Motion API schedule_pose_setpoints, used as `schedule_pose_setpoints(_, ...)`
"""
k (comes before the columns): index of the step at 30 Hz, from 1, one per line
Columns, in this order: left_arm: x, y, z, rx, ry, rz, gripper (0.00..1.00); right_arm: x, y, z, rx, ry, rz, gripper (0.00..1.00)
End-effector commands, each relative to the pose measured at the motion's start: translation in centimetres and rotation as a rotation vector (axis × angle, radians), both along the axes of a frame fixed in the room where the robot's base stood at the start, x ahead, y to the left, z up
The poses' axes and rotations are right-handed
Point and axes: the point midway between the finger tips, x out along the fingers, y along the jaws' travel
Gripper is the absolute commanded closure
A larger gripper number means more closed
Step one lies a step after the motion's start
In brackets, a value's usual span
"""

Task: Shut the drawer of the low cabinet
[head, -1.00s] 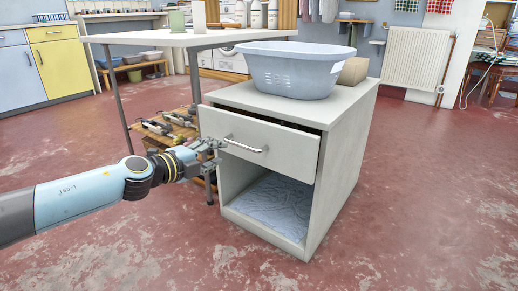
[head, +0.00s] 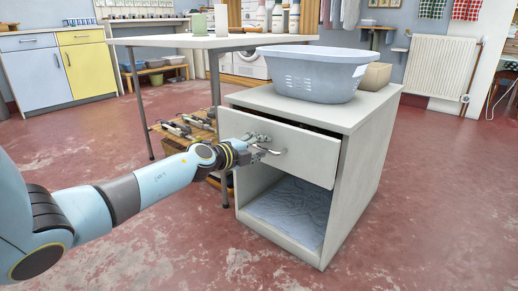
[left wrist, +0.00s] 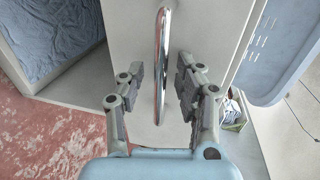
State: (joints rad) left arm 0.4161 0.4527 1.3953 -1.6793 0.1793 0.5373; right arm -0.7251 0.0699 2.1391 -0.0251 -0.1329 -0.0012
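The low cabinet (head: 368,165) stands at centre right in the head view. Its drawer (head: 310,155) sits partly out, with a dark gap behind the top of its front. The metal bar handle (head: 268,149) is on the drawer front; it runs lengthwise in the left wrist view (left wrist: 161,70). My left gripper (head: 262,145) is at the handle. In the left wrist view its fingers (left wrist: 160,82) are apart, one on each side of the bar in the picture. I cannot tell whether they touch it. My right gripper is not in view.
A pale blue basin (head: 312,75) and a beige box (head: 375,77) stand on the cabinet. Blue cloth (head: 290,208) lies in its open lower compartment. A white table (head: 200,41) stands behind left, with a wooden rack below. Red floor is clear at right.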

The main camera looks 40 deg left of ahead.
Motion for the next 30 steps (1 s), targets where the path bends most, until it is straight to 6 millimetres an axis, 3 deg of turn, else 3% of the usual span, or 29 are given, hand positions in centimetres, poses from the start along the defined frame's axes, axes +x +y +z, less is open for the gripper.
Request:
schedule_pose_setpoints(1,0.0,0.0,0.0,0.000,0.000,0.000,0.68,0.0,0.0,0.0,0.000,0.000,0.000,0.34)
schedule_pose_setpoints(9,0.0,0.0,0.0,0.000,0.000,0.000,1.00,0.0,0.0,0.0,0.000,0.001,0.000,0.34)
schedule_pose_setpoints(23,0.0,0.0,0.0,0.000,0.000,0.000,1.00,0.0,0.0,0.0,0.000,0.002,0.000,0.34)
schedule_pose_setpoints(30,3.2,-0.1,-0.1,-0.001,-0.001,0.004,1.00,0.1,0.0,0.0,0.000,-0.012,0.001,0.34)
